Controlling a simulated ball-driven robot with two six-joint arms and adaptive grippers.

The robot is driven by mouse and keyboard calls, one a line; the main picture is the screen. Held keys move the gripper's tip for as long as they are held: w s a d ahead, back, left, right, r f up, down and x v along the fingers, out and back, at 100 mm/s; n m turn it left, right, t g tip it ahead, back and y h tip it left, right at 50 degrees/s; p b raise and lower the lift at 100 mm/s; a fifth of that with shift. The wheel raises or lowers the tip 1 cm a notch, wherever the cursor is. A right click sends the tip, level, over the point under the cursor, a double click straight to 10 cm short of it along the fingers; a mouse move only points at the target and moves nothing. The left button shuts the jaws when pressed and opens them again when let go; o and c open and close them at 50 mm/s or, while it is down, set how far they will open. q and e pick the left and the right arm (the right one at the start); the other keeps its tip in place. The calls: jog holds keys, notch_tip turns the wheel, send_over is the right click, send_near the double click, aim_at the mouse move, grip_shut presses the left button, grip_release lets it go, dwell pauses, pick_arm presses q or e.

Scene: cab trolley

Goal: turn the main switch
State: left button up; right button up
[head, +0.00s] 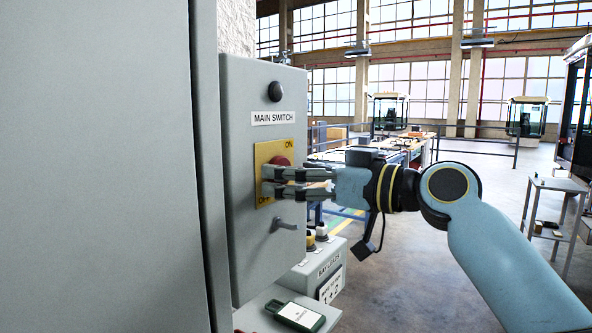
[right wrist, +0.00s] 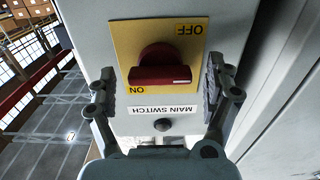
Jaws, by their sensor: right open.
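The main switch is a red rotary knob (right wrist: 160,68) on a yellow plate (right wrist: 191,50), marked ON and OFF, on a grey cabinet door. The right wrist view shows it upside down, with the knob's grip bar lying crosswise and a white mark near one end. In the head view the red knob (head: 281,161) is partly hidden by my right gripper (head: 268,181). In the right wrist view the gripper (right wrist: 158,82) is open, with one finger on each side of the knob, apart from it. My left gripper is not in view.
The grey cabinet (head: 238,240) has a black button (head: 275,91) above the switch label and a door handle (head: 284,225) below. A shelf below holds a green-edged device (head: 300,316); a bay leads box (head: 318,270) stands beside it. A large grey panel (head: 100,160) fills the left.

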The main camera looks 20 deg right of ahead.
jog(key=shift+c, duration=0.3)
jog(key=c, duration=1.1)
jog(key=shift+m, duration=0.3)
jog(key=m+p, duration=0.1)
jog(key=m, duration=0.2)
jog(key=shift+m, duration=0.3)
jog(key=m+p, duration=0.2)
jog(key=m, duration=0.2)
jog(key=shift+r+m+p, duration=0.15)
jog(key=shift+m+p, duration=0.15)
jog(key=shift+p, duration=0.05)
jog(key=m+p, duration=0.3)
jog(key=m, duration=0.2)
jog(key=shift+m+p, duration=1)
jog(key=shift+m, duration=1)
